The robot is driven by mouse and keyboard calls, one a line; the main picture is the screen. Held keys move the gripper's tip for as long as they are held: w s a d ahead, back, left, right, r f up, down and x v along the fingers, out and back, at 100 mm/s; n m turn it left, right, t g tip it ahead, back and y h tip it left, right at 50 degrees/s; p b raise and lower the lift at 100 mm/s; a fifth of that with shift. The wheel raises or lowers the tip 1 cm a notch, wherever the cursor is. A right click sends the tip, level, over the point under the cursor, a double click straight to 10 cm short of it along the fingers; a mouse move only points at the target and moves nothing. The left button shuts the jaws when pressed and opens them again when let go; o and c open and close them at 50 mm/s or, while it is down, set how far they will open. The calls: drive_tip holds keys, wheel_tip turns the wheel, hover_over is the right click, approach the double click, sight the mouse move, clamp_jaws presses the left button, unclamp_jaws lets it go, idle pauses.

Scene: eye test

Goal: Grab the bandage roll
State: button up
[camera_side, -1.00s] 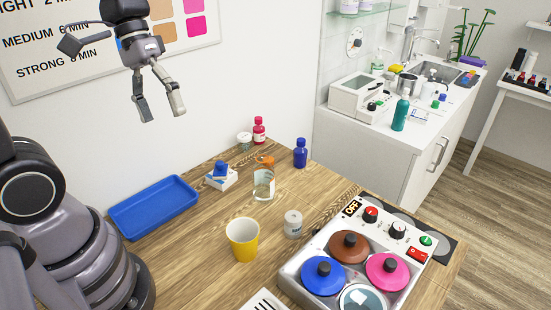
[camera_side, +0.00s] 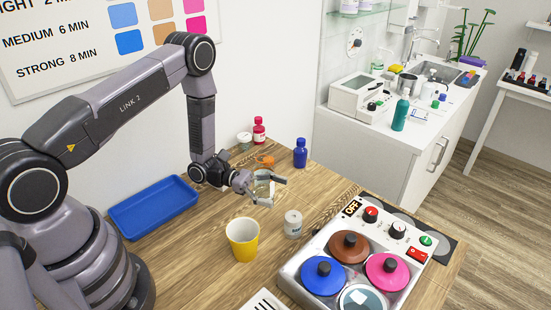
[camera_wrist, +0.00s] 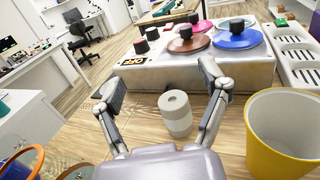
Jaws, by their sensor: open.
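The bandage roll (camera_side: 293,224) is a small white upright cylinder on the wooden table, between the yellow cup and the steel unit with coloured lids.
A yellow cup (camera_side: 242,240) stands left of the roll. The steel unit (camera_side: 300,288) with pots and knobs is to its right. A blue tray (camera_side: 153,207) and blue bottle (camera_side: 300,153) stand farther off.

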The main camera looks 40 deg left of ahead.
sight(294, 216)
wheel_tip(294, 216, down, 7)
drive_tip(key=shift+r, duration=0.2)
drive_tip(key=x, duration=0.5)
drive_tip(key=shift+f, duration=0.35)
drive_tip(key=c, duration=1)
drive_tip(key=shift+c, duration=0.2)
